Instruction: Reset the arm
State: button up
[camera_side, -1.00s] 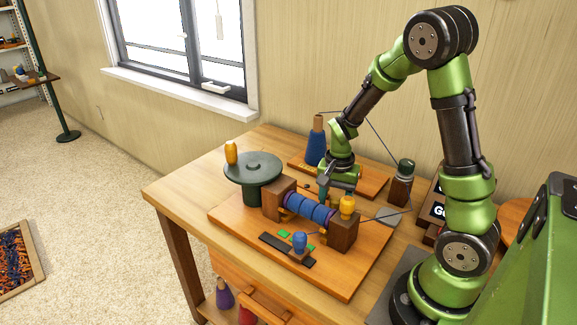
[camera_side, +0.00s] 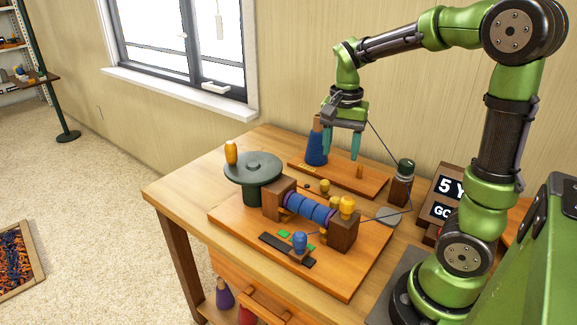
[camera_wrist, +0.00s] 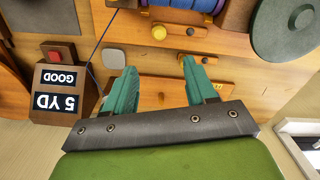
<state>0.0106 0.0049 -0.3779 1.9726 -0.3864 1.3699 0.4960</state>
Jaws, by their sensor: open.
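My gripper (camera_side: 341,152) is raised above the back of the wooden table. Its two teal fingers are apart, with nothing between them. In the wrist view the open fingers (camera_wrist: 160,68) point over the back board, with the blue winding roller beyond them at the top edge. In the side view the blue winding roller (camera_side: 308,208) sits between two wooden blocks on the front board, below my gripper. The blue cone spool (camera_side: 316,146) stands upright on the back board, just left of and behind my gripper, partly overlapped by it.
A dark green round disc (camera_side: 253,168) stands left of the roller. A yellow knob (camera_side: 347,206) tops the right block. A dark bottle-like post (camera_side: 401,184) and a "5 YD GOOD" sign (camera_wrist: 57,88) stand at right. A thread runs past my gripper. The air above the table is clear.

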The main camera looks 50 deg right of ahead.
jog(key=shift+r, duration=0.55)
jog(key=s+a+r+n+t+y, duration=0.1)
jog(key=s+a+n+t, duration=0.2)
jog(key=a+n, duration=0.2)
jog(key=s+a+r+n+t+y, duration=0.1)
jog(key=s+a+r+n+t, duration=0.1)
jog(key=a, duration=0.8)
jog(key=s+n+t, duration=0.1)
jog(key=n+t, duration=0.1)
jog(key=n, duration=0.1)
jog(key=shift+s+a+r+n, duration=0.2)
jog(key=shift+s+a+n, duration=0.1)
